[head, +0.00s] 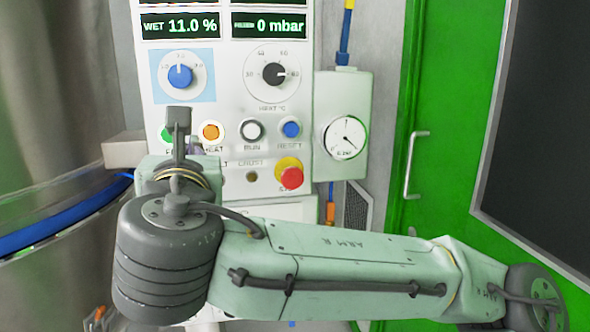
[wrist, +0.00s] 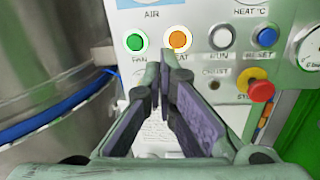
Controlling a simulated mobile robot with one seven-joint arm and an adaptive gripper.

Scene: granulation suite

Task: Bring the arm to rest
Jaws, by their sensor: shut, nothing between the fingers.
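My arm reaches across the lower part of the head view, from the right edge to the left, in front of the white control panel (head: 225,109). My gripper (head: 178,115) points up and toward the panel, below the blue knob (head: 180,76). In the wrist view my gripper (wrist: 163,68) is shut with nothing in it. Its fingertips show just below the lit orange HEAT button (wrist: 178,40) and the green FAN button (wrist: 135,42). I cannot tell whether the tips touch the panel.
A red emergency stop (head: 290,177) sticks out of the panel. A gauge box (head: 344,137) stands right of it. A green door (head: 440,110) with a handle (head: 411,165) is at right. A steel vessel (head: 60,120) with a blue band (head: 60,229) is at left.

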